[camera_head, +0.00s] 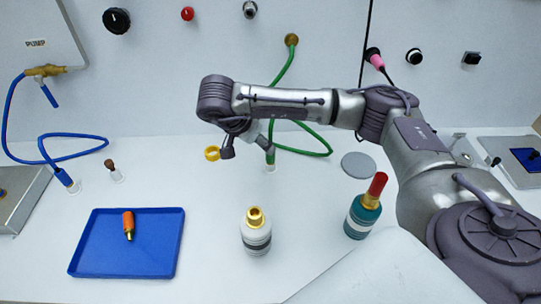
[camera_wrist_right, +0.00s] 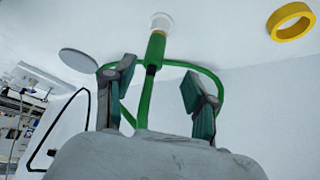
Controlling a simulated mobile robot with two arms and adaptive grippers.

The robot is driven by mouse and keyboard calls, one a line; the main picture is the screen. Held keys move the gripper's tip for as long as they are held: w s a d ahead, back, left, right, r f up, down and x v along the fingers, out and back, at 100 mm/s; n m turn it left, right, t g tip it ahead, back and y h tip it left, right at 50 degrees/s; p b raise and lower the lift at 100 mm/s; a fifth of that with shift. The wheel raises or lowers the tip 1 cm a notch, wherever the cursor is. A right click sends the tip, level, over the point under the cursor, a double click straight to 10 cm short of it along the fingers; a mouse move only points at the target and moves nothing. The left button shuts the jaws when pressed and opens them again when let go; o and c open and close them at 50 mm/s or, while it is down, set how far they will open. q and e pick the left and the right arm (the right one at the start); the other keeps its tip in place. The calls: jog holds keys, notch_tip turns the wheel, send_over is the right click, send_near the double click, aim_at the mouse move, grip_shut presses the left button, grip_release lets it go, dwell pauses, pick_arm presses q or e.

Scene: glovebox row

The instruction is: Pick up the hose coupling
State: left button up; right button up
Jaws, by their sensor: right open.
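The green hose coupling (camera_head: 270,156) is a green sleeve with a clear end at the end of a green hose, standing at the back of the white worktop. My right gripper (camera_head: 246,150) is close by it, pointing down. In the right wrist view, the coupling (camera_wrist_right: 156,48) shows ahead of the open gripper (camera_wrist_right: 158,75), in the gap between the two fingers. The fingers look clear of it on both sides. My left gripper is not in view.
A yellow ring (camera_head: 212,154) lies just left of the gripper. A grey disc (camera_head: 358,165) lies to the right. A white bottle (camera_head: 256,238) and a teal bottle (camera_head: 363,217) stand nearer. A blue tray (camera_head: 83,263) holds an orange-and-brass fitting (camera_head: 128,224). A blue hose (camera_head: 62,176) is at left.

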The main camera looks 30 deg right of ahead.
jog(key=x, duration=0.2)
jog(key=p+x, duration=0.2)
jog(key=x, duration=0.1)
jog(key=shift+s+d+f, duration=0.2)
jog(key=shift+s+d, duration=0.15)
jog(key=shift+d, duration=0.15)
grip_shut()
